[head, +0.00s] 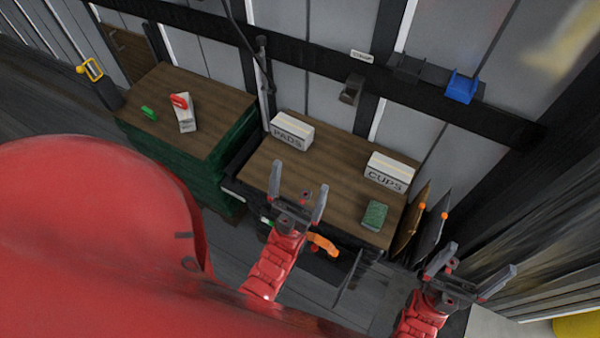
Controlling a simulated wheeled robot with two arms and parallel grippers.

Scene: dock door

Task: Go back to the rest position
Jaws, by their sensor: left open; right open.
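My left gripper (299,191) is open and empty. In the head view it appears over the front edge of the wooden-topped bench (325,174). My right gripper (477,270) is open and empty, further right and lower in the picture, clear of the bench top. Both arms reach up from the bottom of the picture with their fingers pointing away from me. An orange handle-like thing (322,244) shows just right of my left gripper; whether they touch I cannot tell.
The bench carries a PADS box (291,131), a CUPS box (390,172) and a green block (375,214). A green cabinet (205,108) at left holds small red, white and green items. Boards with orange knobs (432,226) stand right of the bench. A blue bin (461,87) hangs on the wall rail.

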